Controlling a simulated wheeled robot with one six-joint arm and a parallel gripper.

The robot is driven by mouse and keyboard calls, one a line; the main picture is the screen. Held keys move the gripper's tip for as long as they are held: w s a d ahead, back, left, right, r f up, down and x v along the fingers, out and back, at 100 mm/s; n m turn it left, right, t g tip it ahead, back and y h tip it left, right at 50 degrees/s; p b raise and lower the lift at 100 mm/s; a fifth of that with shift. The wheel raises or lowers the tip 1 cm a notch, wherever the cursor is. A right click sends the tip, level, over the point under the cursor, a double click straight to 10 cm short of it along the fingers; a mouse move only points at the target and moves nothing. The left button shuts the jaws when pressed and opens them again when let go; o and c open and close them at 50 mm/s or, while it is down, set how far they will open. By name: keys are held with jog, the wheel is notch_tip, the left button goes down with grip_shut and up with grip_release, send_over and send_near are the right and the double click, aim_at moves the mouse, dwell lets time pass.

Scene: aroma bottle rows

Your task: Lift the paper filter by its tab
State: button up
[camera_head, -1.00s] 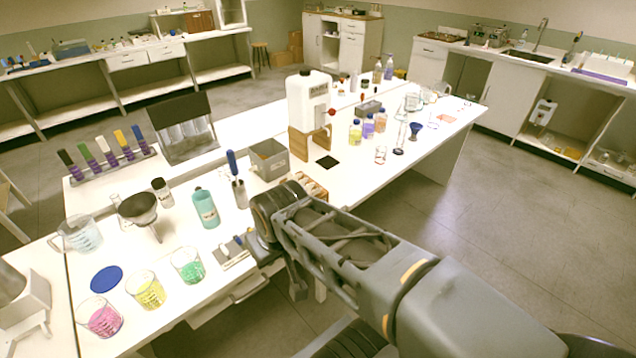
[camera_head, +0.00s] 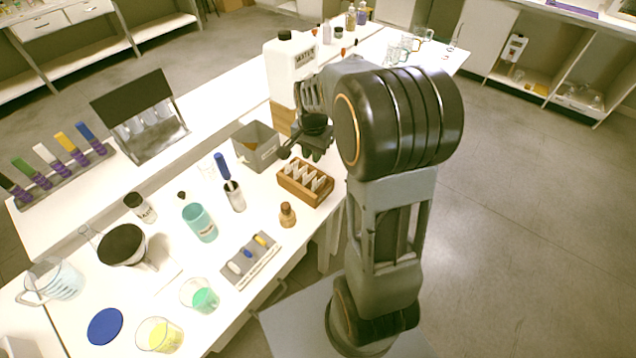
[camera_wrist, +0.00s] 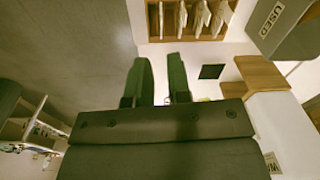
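The paper filters stand as several white upright pieces (camera_head: 309,177) in slots of a small wooden rack (camera_head: 297,193) on the bench. Which one bears the tab is too small to tell. In the wrist view the filters (camera_wrist: 201,18) and the rack (camera_wrist: 185,37) show at the top, beyond my fingertips. My gripper (camera_wrist: 158,62) is open and empty, with a clear gap between its two dark fingers. In the head view my gripper (camera_head: 302,152) hangs behind and above the rack, apart from the filters.
A grey bin (camera_head: 256,148) stands just behind the rack; its "USED" label (camera_wrist: 272,18) shows in the wrist view. A white jug (camera_head: 290,65) on a wooden stand (camera_wrist: 258,74) is close to my gripper. A small brown bottle (camera_head: 287,216) stands in front of the rack.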

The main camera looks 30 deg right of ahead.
jog(key=shift+m+g, duration=0.3)
jog(key=shift+m, duration=0.6)
jog(key=f, duration=0.1)
jog(key=w+d+f, duration=0.1)
jog(key=f, duration=0.1)
jog(key=shift+w+d+f+p, duration=0.15)
jog(key=shift+w+d+p, duration=0.15)
jog(key=shift+d, duration=0.1)
send_over(316, 183)
notch_tip(316, 183, down, 6)
jog(key=shift+w+d+f, duration=0.1)
jog(key=shift+f, duration=0.1)
jog(key=shift+f+p, duration=1)
jog(key=shift+f, duration=2.05)
grip_shut()
